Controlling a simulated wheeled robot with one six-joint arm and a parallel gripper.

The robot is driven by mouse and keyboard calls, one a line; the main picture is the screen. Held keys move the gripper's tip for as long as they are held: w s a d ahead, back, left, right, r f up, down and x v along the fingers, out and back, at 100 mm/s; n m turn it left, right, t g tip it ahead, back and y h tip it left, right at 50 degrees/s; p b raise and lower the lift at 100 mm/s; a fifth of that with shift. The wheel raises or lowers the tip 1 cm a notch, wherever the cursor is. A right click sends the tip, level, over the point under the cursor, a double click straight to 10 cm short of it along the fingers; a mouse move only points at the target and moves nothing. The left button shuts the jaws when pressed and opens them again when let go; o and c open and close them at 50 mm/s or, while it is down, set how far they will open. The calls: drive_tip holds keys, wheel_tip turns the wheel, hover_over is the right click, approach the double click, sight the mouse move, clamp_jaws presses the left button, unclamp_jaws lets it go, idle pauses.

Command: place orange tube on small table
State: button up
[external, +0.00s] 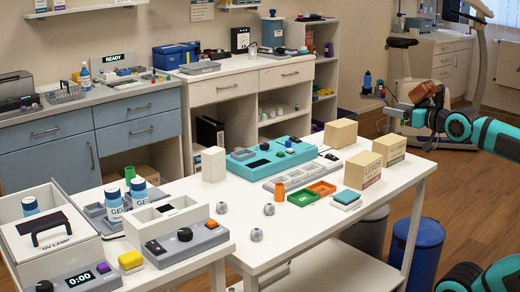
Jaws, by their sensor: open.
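The orange tube (279,191) stands upright on the larger white table (330,213), behind two grey knobs and left of the green tray. A smaller white table (187,266) stands at the front left, crowded with equipment; I cannot tell for sure that it is the task's small table. My teal arm comes in from the right. My gripper (385,104) is open, beyond the right end of the larger table and well away from the tube. Its fingers are small and hard to separate from the background.
Near the tube are green (303,198) and orange (321,188) trays and a teal-topped block (346,199). Cardboard boxes (363,169) stand at the table's right. The smaller table holds a UV lamp box (50,257) and GEL bottles (114,203). A blue bin (427,243) stands on the floor.

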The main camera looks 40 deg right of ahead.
idle(0.3)
drive_tip(key=g, duration=1.3)
hover_over(280, 186)
drive_tip(key=s+a, duration=0.1)
drive_tip(key=s, duration=0.1)
wheel_tip(280, 186, down, 22)
drive_tip(key=shift+s+a+f, duration=0.1)
drive_tip(key=shift+s, duration=0.05)
drive_tip(key=shift+s+x, duration=0.2)
drive_tip(key=shift+x, duration=2.4)
drive_tip(key=shift+f, duration=0.1)
drive_tip(key=c, duration=1)
drive_tip(key=shift+c, duration=0.7)
